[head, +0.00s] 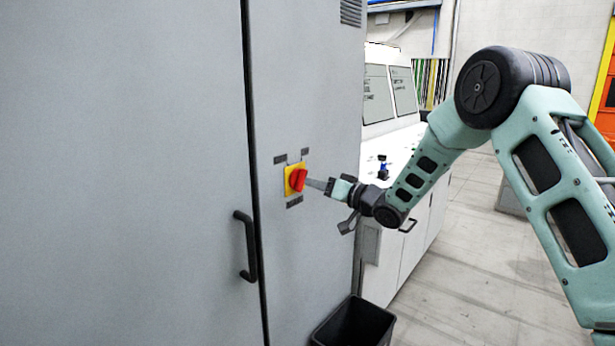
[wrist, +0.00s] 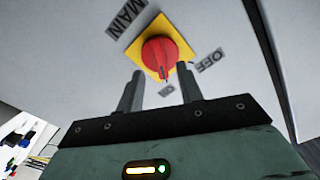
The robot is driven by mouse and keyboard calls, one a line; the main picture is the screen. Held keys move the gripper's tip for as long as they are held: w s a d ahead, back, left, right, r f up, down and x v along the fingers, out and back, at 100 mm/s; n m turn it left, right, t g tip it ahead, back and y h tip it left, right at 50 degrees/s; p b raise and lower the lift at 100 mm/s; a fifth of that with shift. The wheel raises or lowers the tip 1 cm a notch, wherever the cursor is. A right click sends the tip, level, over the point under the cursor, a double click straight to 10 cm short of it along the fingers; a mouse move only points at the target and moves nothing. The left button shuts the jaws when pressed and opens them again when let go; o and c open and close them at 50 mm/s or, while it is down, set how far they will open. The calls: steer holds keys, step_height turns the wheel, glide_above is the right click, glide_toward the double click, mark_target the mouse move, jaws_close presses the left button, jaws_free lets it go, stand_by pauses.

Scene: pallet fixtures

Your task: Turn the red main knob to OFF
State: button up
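The red main knob (head: 298,180) sits on a yellow square plate (head: 288,186) on the grey cabinet door. In the wrist view the knob (wrist: 158,55) has a pale mark at its lower end, pointing toward a small label (wrist: 167,90) that looks like ON. The OFF label (wrist: 211,60) is to the right and the MAIN label (wrist: 126,18) at upper left. My gripper (wrist: 160,72) is open, its two fingers apart, with the tips just below and to either side of the knob. It reaches in from the right in the head view (head: 312,183). I cannot tell whether it touches the knob.
A black door handle (head: 246,246) stands out from the cabinet at lower left of the knob. A black bin (head: 356,324) is on the floor below. A white console (head: 400,150) stands behind my arm. Open floor lies to the right.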

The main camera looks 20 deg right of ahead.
mark_target(300, 180)
steer(key=shift+p+x, duration=0.55)
steer(key=shift+x, duration=1.55)
steer(key=shift+c, duration=0.3)
jaws_close()
steer(key=shift+f+b, duration=0.1)
steer(key=shift+b, duration=0.35)
steer(key=shift+n+b, duration=5.9)
steer(key=shift+b, duration=1.7)
